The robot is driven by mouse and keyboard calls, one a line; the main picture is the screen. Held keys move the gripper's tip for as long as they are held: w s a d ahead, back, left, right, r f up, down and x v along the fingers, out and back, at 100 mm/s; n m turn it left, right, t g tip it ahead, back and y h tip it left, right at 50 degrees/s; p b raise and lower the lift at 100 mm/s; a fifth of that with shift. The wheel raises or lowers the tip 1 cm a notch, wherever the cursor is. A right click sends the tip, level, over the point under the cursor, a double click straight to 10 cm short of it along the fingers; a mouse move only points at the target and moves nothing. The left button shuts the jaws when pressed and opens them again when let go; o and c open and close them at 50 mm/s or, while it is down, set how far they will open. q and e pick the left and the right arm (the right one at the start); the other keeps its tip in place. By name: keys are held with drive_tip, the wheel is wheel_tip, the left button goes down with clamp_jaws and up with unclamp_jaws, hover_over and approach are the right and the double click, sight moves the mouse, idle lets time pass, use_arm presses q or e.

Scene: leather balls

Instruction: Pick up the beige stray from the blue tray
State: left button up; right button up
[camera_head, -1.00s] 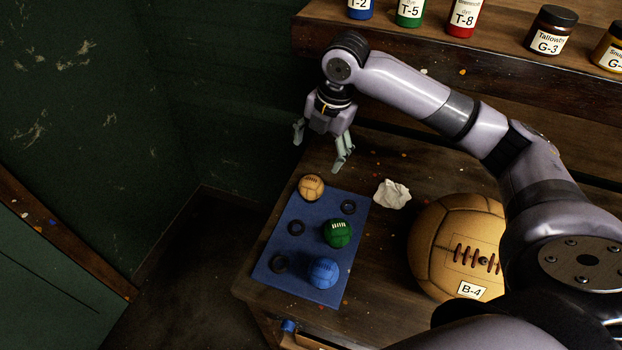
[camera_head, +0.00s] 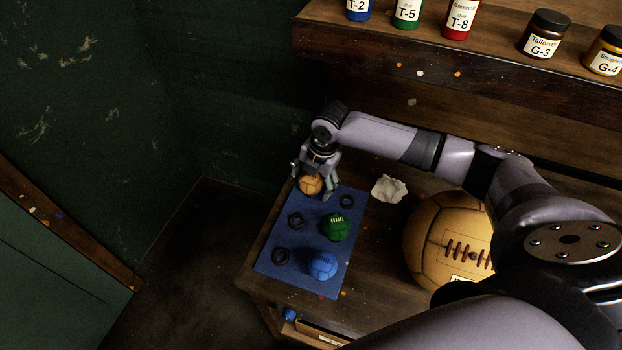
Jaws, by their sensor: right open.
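The beige ball (camera_head: 310,185) sits at the far left corner of the blue tray (camera_head: 318,228), which lies flat on the wooden bench. My right gripper (camera_head: 313,186) is open, pointing down over the beige ball, with its fingers on either side of it. I cannot tell whether the fingers touch the ball. A green ball (camera_head: 335,227) and a blue ball (camera_head: 323,265) sit on the right side of the tray. Dark rings (camera_head: 296,221) lie bare on the tray. My left gripper is not in view.
A large tan ball (camera_head: 448,240) stands on the bench (camera_head: 375,285) to the right. A crumpled white cloth or paper (camera_head: 389,189) lies between it and the tray. A shelf (camera_head: 400,60) with several jars runs along the back, above the bench.

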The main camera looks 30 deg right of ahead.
drive_tip(key=shift+f, duration=0.1)
drive_tip(key=c, duration=1.3)
